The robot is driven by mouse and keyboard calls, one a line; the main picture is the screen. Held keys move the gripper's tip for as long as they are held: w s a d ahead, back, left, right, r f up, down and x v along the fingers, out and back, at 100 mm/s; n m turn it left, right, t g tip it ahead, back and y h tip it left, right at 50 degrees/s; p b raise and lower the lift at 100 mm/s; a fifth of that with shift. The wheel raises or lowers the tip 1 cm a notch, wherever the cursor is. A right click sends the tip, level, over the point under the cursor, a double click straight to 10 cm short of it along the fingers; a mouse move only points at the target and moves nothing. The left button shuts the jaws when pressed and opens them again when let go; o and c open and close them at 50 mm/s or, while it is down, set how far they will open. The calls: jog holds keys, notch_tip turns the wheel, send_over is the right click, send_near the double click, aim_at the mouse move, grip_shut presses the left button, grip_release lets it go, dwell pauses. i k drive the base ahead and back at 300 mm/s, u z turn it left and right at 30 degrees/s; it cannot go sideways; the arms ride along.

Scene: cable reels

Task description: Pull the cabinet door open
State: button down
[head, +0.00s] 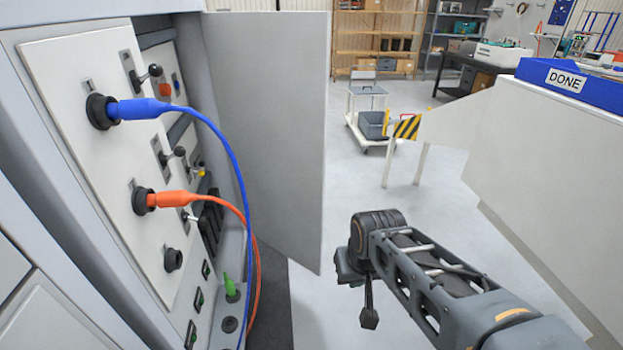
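The cabinet (75,195) fills the left side of the head view, with sockets, levers and switches on its front. Its grey door (275,130) stands swung out wide from the cabinet, with the panel behind it exposed. My gripper (368,312) hangs at the end of my arm, to the right of the door's lower edge, with a visible gap between them in the picture. It points down and looks empty. Its fingers overlap from this angle, so their opening does not show. No door handle is visible on the face I see.
A blue cable (232,165) and an orange cable (245,215) loop from the cabinet sockets. A white bench (540,160) with a blue DONE tray (520,68) stands right. A white cart (352,118) and shelving (375,50) stand behind. Open floor lies between.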

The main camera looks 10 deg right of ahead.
aim_at(270, 70)
jog(key=u, duration=0.05)
jog(key=k, duration=0.25)
jog(key=u, duration=0.35)
jog(key=i, duration=0.95)
jog(key=u, duration=0.8)
